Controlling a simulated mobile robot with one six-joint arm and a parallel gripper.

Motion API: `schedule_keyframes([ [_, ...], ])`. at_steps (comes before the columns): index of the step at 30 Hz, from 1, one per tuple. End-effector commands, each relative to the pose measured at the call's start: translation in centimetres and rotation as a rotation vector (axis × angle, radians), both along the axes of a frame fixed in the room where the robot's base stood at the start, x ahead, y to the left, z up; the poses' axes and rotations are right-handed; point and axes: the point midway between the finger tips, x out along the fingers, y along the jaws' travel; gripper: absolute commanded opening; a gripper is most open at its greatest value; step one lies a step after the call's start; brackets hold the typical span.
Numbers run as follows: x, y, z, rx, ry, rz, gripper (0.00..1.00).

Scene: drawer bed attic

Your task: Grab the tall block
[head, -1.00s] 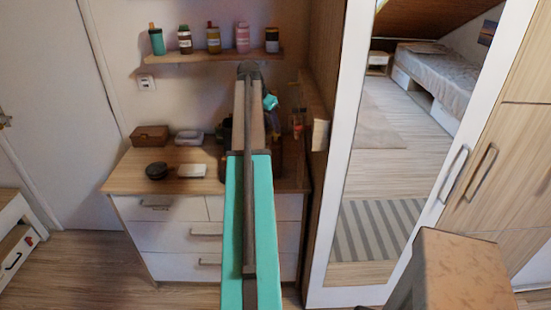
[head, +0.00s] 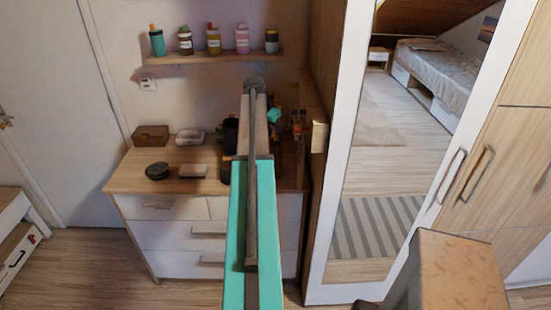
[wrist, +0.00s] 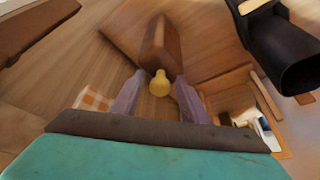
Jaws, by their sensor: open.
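A tall brown block (wrist: 160,45) stands at the top middle of the wrist view, just beyond my gripper (wrist: 159,76). My gripper is open, with its two purple fingers apart. A small yellow pear-shaped thing (wrist: 160,85) shows between the fingers, in front of the block's near end. I cannot tell whether a finger touches either one. In the head view my arm reaches over the dresser (head: 122,182) and hides most of its right side. The block cannot be made out there.
A black cup-like thing (wrist: 285,52) is right of the fingers. An open box of small items (wrist: 245,110) lies lower right, and a checkered item (wrist: 96,99) left. A wall shelf (head: 210,58) with several bottles hangs above the dresser. A mirrored door (head: 375,150) stands right.

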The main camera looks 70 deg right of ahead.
Motion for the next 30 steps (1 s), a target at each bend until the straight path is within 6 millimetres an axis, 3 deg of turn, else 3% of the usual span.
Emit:
schedule_keyframes([
  [9,0.05,0.01,0.03,0.000,0.000,0.001,0.41],
  [15,0.06,0.03,0.03,0.000,0.000,0.001,0.07],
  [17,0.06,0.02,0.03,0.000,0.000,0.001,0.00],
  [30,0.10,0.00,0.20,-0.001,0.000,0.001,0.00],
])
